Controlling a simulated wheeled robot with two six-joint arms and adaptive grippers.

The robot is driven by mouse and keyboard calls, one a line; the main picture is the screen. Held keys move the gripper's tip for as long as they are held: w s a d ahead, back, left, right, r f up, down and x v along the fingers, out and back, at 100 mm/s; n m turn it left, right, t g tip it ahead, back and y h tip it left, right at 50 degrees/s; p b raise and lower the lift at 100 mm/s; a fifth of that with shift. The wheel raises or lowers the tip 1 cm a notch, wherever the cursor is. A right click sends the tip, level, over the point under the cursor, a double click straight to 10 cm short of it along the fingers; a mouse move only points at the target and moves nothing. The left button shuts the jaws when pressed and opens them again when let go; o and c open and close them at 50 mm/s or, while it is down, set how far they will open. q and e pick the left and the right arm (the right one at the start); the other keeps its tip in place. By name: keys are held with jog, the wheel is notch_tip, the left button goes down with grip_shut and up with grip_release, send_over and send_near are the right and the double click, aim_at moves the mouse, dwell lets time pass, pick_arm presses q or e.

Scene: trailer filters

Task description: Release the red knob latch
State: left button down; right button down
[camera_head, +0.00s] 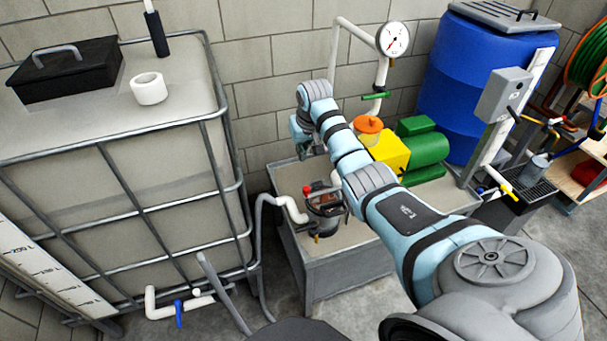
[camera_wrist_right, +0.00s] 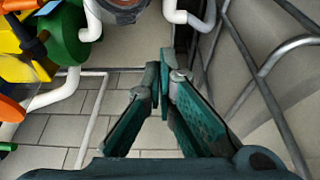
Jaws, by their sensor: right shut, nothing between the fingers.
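A small red knob (camera_head: 307,190) sits at the upper left edge of a dark, round filter housing (camera_head: 325,204), which stands in a grey tray behind my right arm. In the right wrist view, part of a round housing (camera_wrist_right: 123,6) shows at the top edge, cut off; I cannot make out the red knob there. My right gripper (camera_head: 304,152) is above and behind the housing, apart from it and partly hidden by its own wrist. In the right wrist view its teal fingers (camera_wrist_right: 164,75) meet at the tips, shut and empty. My left gripper is not in view.
A yellow and green pump (camera_head: 422,148) with an orange cap (camera_head: 369,125) stands right of the housing. White pipes and a gauge (camera_head: 393,39) rise behind. A caged tank (camera_head: 110,190) stands left; a blue barrel (camera_head: 475,80) stands back right. The grey tray (camera_head: 345,268) surrounds the housing.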

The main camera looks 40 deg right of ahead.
jog(key=shift+s, duration=0.1)
jog(key=b+x, duration=0.7)
jog(key=x, duration=0.4)
jog(key=s+p, duration=0.1)
jog(key=s+a+p, duration=0.1)
jog(key=p, duration=0.1)
jog(key=s+r+p, duration=0.1)
jog(key=s, duration=0.1)
jog(key=shift+s+a+p, duration=0.1)
jog(key=shift+a+p, duration=0.15)
jog(key=shift+p, duration=0.05)
